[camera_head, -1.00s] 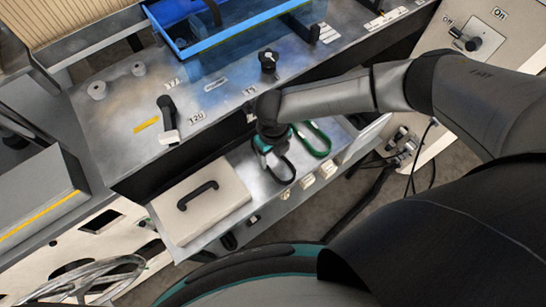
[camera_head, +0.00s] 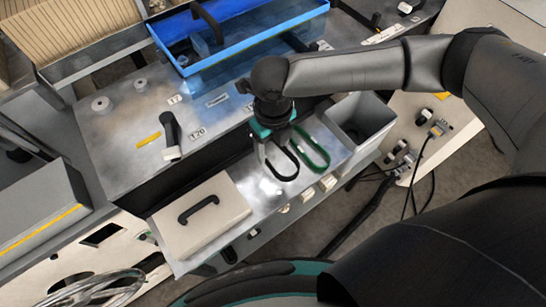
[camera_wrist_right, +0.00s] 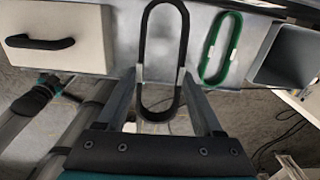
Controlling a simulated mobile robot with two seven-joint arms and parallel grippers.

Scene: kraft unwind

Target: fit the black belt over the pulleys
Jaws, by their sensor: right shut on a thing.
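The black belt (camera_head: 294,160) is a long oval loop. My right gripper (camera_head: 273,160) is shut on it, over the grey shelf at the front of the machine. In the right wrist view the belt (camera_wrist_right: 144,35) runs between the fingers of the right gripper (camera_wrist_right: 157,80), with its near end hanging past them. I cannot tell how far it is above the shelf. Two small round grey posts, perhaps the pulleys, stand on the machine top at the left: one (camera_head: 102,104) and another (camera_head: 140,84). My left gripper is not in view.
A green belt (camera_head: 313,152) lies right of the black one, beside an open grey bin (camera_head: 360,120). A pale box with a black handle (camera_head: 225,207) is on the shelf at left. A black lever (camera_head: 171,130) and a blue tray (camera_head: 255,38) are on the machine top.

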